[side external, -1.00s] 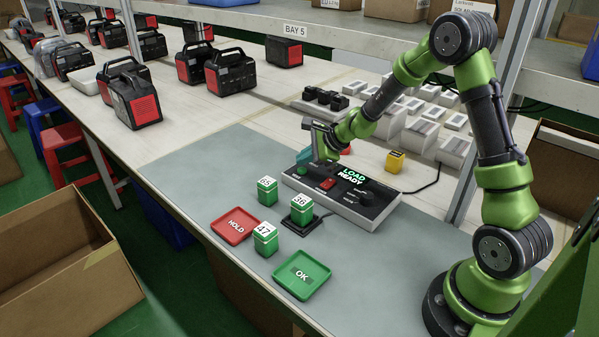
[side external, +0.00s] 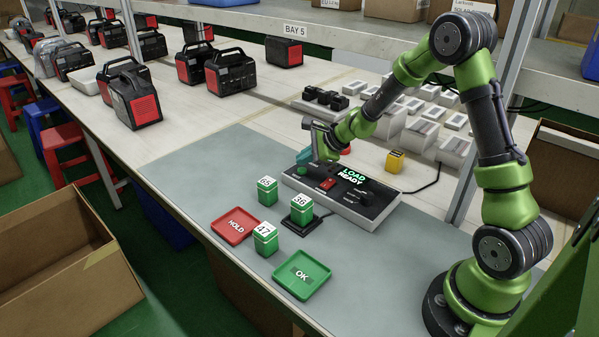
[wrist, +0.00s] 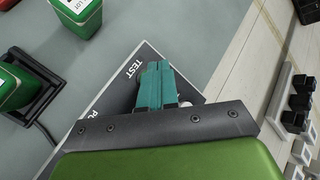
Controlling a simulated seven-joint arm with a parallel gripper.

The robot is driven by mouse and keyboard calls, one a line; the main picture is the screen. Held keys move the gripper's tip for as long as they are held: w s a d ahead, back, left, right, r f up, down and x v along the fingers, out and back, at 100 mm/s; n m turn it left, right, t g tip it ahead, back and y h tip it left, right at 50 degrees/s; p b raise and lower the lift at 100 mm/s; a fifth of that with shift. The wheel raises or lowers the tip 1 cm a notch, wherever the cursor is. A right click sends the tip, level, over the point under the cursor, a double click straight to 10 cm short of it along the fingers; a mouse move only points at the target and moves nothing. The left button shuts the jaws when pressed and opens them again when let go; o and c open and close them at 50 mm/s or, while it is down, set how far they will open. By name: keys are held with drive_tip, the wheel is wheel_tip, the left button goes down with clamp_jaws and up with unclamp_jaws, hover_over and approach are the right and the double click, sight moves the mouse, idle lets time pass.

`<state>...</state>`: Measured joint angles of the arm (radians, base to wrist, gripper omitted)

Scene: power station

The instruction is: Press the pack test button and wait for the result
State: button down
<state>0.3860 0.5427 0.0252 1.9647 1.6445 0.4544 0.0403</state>
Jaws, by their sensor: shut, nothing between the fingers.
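The tester (side external: 374,212) is a grey box with a dark panel, and its display (side external: 353,176) reads LOAD READY in green. A green button (side external: 302,171) sits at the panel's left end, and a red control (side external: 327,184) is near its middle. My gripper (side external: 304,158) is shut and empty, with its teal fingers close above the green button. In the wrist view, the fingers (wrist: 156,84) are together beside the TEST label (wrist: 132,68) and hide the button. I cannot tell whether they touch it. Green pack 36 (side external: 302,208) stands upright in the small black cradle (side external: 297,224).
Green packs 65 (side external: 267,192) and 47 (side external: 265,240) stand on the grey mat (side external: 190,175). A red HOLD tray (side external: 234,226) and a green OK tray (side external: 302,275) lie near the front. Black-and-red power stations (side external: 232,73) stand at the back left.

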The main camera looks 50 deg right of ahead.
sight(305, 171)
drive_tip(key=shift+f, duration=0.2)
drive_tip(key=shift+f, duration=0.25)
drive_tip(key=shift+f, duration=0.45)
idle(1.0)
drive_tip(key=shift+r, duration=0.85)
drive_tip(key=shift+r, duration=2.55)
